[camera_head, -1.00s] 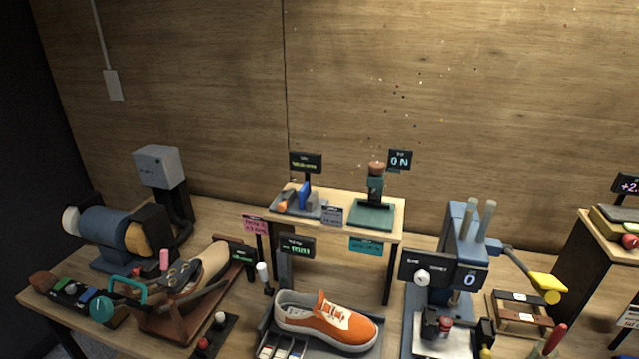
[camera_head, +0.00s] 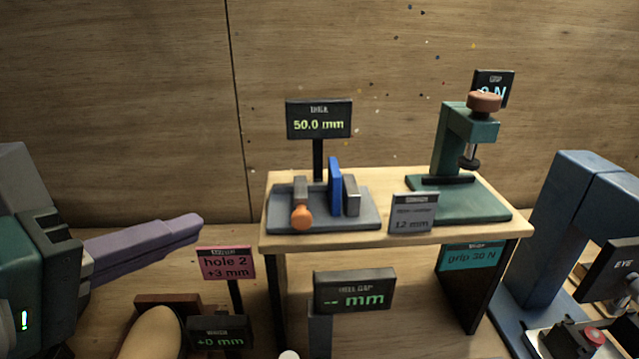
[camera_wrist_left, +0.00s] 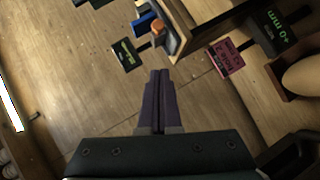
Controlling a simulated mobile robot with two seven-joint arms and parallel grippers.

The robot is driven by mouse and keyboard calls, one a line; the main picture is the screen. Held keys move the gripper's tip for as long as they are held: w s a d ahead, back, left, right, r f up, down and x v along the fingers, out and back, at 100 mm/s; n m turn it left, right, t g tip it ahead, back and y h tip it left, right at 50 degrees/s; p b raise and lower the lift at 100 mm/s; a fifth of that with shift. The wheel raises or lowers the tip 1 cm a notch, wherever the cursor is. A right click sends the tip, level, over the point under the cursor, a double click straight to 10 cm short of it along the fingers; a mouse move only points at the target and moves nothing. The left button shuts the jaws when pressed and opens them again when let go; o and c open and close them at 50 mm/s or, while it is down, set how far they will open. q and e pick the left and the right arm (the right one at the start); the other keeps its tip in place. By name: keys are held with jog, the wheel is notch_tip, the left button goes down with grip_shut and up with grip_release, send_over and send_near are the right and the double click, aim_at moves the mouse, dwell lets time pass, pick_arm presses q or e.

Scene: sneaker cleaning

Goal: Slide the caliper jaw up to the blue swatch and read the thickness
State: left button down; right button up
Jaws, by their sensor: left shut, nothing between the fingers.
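The caliper's grey base (camera_head: 365,220) sits on the left part of a small raised wooden stand. Its grey sliding jaw (camera_head: 301,190) with an orange knob (camera_head: 302,217) is on the left, apart from the upright blue swatch (camera_head: 335,185). A grey jaw (camera_head: 352,195) stands close on the swatch's right. The caliper display (camera_head: 319,121) behind reads 50.0 mm. My left gripper (camera_head: 198,224) has purple fingers, shut and empty, left of the stand and clear of the caliper. In the left wrist view its fingertips (camera_wrist_left: 160,72) point toward the orange knob (camera_wrist_left: 157,26). My right gripper is not in view.
A green press (camera_head: 455,145) stands on the stand's right half, beside a grey "12 mm" sign (camera_head: 413,213). A pink sign (camera_head: 226,263) stands below my left fingers. A "-- mm" display (camera_head: 354,291) is before the stand. Space between my fingertips and the caliper looks clear.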

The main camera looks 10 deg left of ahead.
pick_arm(q)
send_near(297, 210)
jog(key=w+a, duration=0.2)
jog(key=shift+w+d+f+p, duration=0.15)
jog(key=shift+w+d+f, duration=0.35)
jog(key=shift+d, duration=0.3)
jog(key=shift+w+d+f+p, duration=0.15)
jog(key=shift+w+d+f, duration=0.1)
jog(key=shift+w+d, duration=0.45)
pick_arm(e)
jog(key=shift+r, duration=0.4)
pick_arm(q)
jog(key=shift+s, duration=0.1)
jog(key=shift+d, duration=0.15)
